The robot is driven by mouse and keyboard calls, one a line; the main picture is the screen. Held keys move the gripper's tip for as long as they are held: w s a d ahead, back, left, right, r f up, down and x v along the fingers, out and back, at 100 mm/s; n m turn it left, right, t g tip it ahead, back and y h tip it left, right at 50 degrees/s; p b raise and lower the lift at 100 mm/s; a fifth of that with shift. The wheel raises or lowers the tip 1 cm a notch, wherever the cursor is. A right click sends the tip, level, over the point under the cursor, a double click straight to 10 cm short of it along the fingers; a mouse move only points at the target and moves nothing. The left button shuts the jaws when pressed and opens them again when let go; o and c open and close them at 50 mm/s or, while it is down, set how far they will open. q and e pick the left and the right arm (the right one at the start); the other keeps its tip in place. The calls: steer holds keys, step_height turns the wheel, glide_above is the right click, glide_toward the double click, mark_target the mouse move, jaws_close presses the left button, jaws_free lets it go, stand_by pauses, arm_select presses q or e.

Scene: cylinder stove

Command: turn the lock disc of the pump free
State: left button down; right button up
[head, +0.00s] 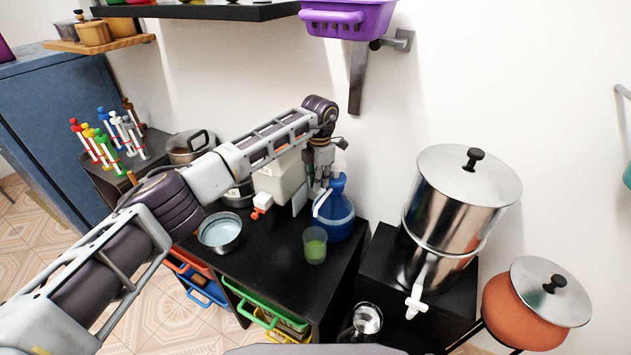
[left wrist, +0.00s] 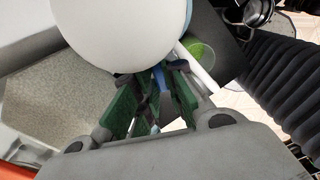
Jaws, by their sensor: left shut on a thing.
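A blue bottle (head: 337,218) with a white pump stands on the black counter near its right end. My left gripper (head: 322,180) reaches down at the bottle's top, pointing downward. It is shut on part of the pump; its fingers hide most of the lock disc. A white spout (head: 320,201) sticks out to the lower left of the fingers. In the left wrist view a large white round part (left wrist: 122,30) fills the top middle. The green-padded fingers (left wrist: 160,92) close in below it, with a strip of blue between them. My right gripper is not in view.
A cup of green liquid (head: 315,245) stands close in front of the bottle. A cream canister (head: 280,178) and a metal bowl (head: 220,231) are to the left. A steel urn (head: 455,205) with a white tap stands to the right. A purple basket (head: 346,18) hangs above.

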arm_select(q)
steer(key=c, duration=1.5)
jaws_free()
steer(key=shift+r, duration=0.2)
step_height(320, 180, up, 12)
steer(key=shift+f, duration=0.2)
steer(key=shift+s, duration=0.1)
